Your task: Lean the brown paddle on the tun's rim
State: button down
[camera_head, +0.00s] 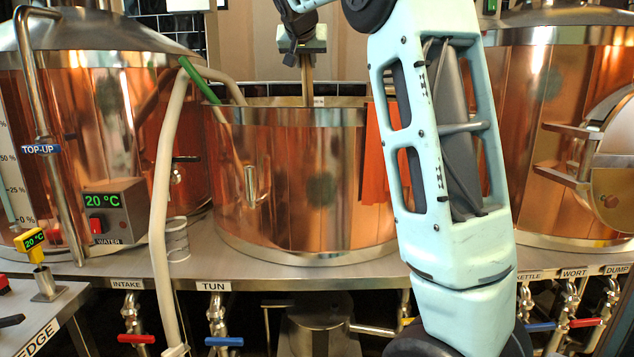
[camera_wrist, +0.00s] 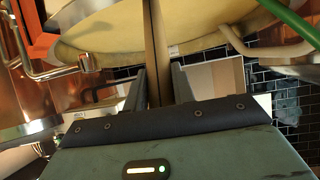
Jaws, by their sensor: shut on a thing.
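The brown paddle (camera_head: 307,72) is upright in the head view, its shaft running down behind the near rim of the copper tun (camera_head: 285,180). The tun's rim (camera_head: 270,101) is a pale metal band, and the paddle's lower end is hidden inside. My gripper (camera_head: 305,47) is above the tun, shut on the paddle's shaft. In the wrist view the shaft (camera_wrist: 155,45) stands between my two fingers and runs over a yellowish round surface (camera_wrist: 100,38) in the vessel. I cannot tell whether the shaft touches the rim.
A green pole or tube (camera_head: 198,80) and a beige hose (camera_head: 170,150) cross the tun's left edge. A copper vessel with a display (camera_head: 103,200) stands left, another (camera_head: 560,120) right. An orange cloth-like thing (camera_head: 374,160) is partly behind my arm. Valves line the bench front.

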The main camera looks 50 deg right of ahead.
jog(key=shift+r, duration=0.1)
jog(key=c, duration=1.1)
grip_release()
jog(key=b+v, duration=0.2)
jog(key=v, duration=1.5)
jog(key=shift+s+a, duration=0.15)
